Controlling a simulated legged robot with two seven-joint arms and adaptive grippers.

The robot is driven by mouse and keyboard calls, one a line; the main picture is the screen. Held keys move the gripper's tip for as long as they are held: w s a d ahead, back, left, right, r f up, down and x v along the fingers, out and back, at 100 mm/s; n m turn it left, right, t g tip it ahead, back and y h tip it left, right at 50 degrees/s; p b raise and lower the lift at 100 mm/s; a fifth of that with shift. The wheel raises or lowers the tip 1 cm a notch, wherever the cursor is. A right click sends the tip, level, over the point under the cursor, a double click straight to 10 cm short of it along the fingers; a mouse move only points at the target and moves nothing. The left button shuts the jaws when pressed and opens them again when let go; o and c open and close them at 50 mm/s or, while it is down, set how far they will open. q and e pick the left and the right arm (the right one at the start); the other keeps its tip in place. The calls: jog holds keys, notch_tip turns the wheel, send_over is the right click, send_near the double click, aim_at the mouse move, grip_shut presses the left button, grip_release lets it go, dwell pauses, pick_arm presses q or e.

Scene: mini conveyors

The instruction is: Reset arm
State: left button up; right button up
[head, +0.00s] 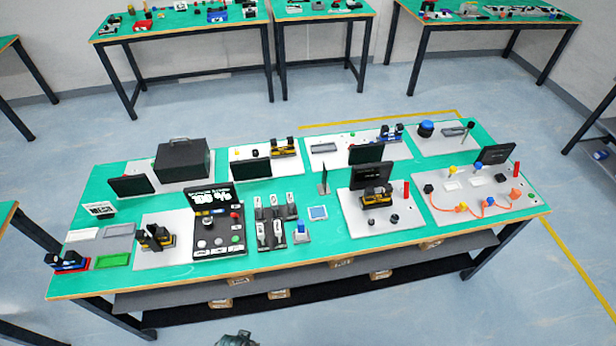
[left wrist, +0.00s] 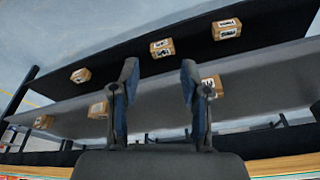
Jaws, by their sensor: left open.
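My left gripper (left wrist: 158,78) shows in the left wrist view with its two dark fingers spread apart. Nothing is between the fingers. Beyond them are the dark shelves under the table, with several small cardboard boxes on them. In the head view, a small dark piece of my own body shows at the bottom edge, in front of the table. I cannot tell which part it is. My right gripper does not show.
A long green-topped table (head: 285,192) carries several white boards with devices and small screens. Below its front edge are a grey shelf (head: 190,297) and cardboard boxes (head: 380,274). More tables stand behind. The floor in front is clear.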

pick_arm(q)
jog(key=s+a+f+g, duration=0.1)
jog(key=s+f, duration=0.3)
jog(key=f, duration=0.5)
jog(key=s+f, duration=0.4)
jog(key=f, duration=0.6)
jog(key=s+a+f, duration=0.2)
jog(key=s+f, duration=0.6)
jog(key=s, duration=0.4)
jog(key=shift+s+a+f+g, duration=0.15)
jog(key=shift+s+a+g, duration=0.05)
jog(key=shift+s+g, duration=0.2)
